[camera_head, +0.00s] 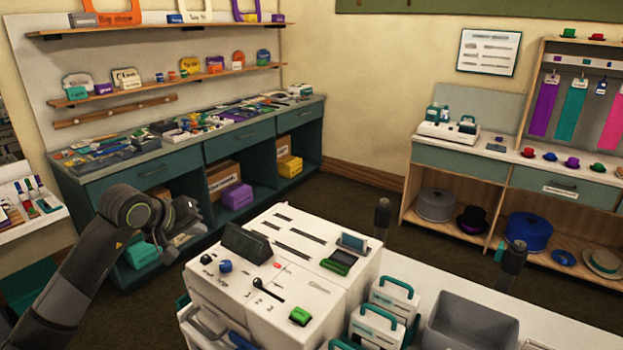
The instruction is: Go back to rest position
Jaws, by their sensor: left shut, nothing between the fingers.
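My left arm comes in from the lower left, bent at a dark grey joint. My left gripper (183,221) is past that joint, left of the white cabinet and in front of the teal counter. It is shut and holds nothing. It is apart from the white cabinet top. My right gripper is not in view.
The white cabinet (215,296) carries a dark screen (246,243) and small items. White cases with teal handles (395,297) and a grey bin (468,322) stand to its right. A teal counter (230,140) runs behind. Dark floor lies between the furniture.

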